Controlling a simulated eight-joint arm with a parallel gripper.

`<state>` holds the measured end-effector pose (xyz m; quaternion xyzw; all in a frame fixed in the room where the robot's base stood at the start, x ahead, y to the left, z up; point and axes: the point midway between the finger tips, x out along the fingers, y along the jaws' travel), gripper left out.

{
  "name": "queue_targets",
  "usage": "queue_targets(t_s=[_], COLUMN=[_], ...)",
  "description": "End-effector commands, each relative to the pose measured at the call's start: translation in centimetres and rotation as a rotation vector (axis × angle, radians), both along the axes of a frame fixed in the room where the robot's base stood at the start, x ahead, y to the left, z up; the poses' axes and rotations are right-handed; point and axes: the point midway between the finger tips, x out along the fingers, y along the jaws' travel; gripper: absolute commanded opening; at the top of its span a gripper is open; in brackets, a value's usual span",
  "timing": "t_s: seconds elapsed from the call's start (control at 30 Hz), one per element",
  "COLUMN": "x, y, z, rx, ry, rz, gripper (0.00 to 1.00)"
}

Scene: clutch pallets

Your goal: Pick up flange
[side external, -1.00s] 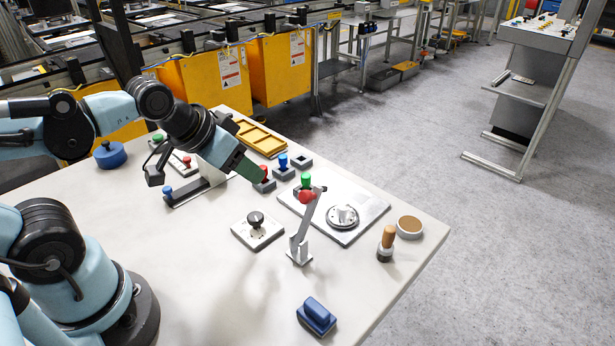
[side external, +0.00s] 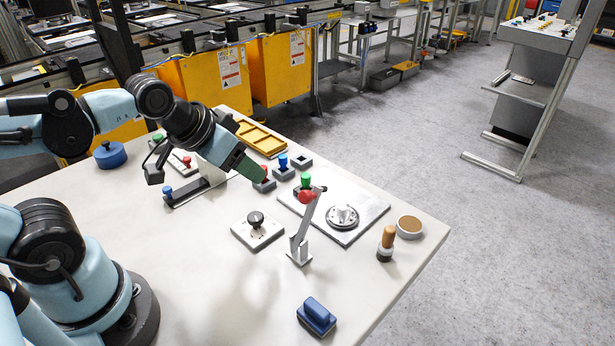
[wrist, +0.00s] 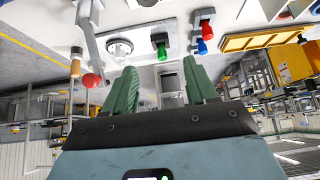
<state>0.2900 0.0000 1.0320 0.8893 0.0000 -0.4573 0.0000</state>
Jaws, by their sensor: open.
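The flange, a round silver disc with a raised hub (side external: 343,216), sits on a flat light-grey plate (side external: 350,236) on the right part of the table. In the wrist view the flange (wrist: 119,47) shows beyond the left fingertip. My gripper (side external: 257,173) is above the table, up and left of the flange in the side view, tilted and apart from it. In the wrist view my gripper (wrist: 160,68) has its two green fingers spread with nothing between them.
A grey lever with a red ball (side external: 307,197) stands close to the flange. Green (side external: 305,181) and blue (side external: 282,161) knobs are near the plate. A wooden-handled stamp (side external: 388,238) and a brown-topped round dish (side external: 410,226) stand right of it. The front table area is mostly clear.

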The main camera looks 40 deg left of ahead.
Motion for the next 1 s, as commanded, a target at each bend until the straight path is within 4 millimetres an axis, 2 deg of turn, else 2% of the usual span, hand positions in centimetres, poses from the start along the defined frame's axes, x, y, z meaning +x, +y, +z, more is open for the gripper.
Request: queue_targets(t_s=[0.37,0.77,1.0], x=[-0.1,2.4,5.4], y=[0.0,-2.2,-5.5], z=[5.0,4.3,4.3], rx=[0.000,0.457,0.911], ry=[0.000,0.160,0.314], rz=[0.000,-0.482,-0.917], gripper=[0.57,0.57,0.57])
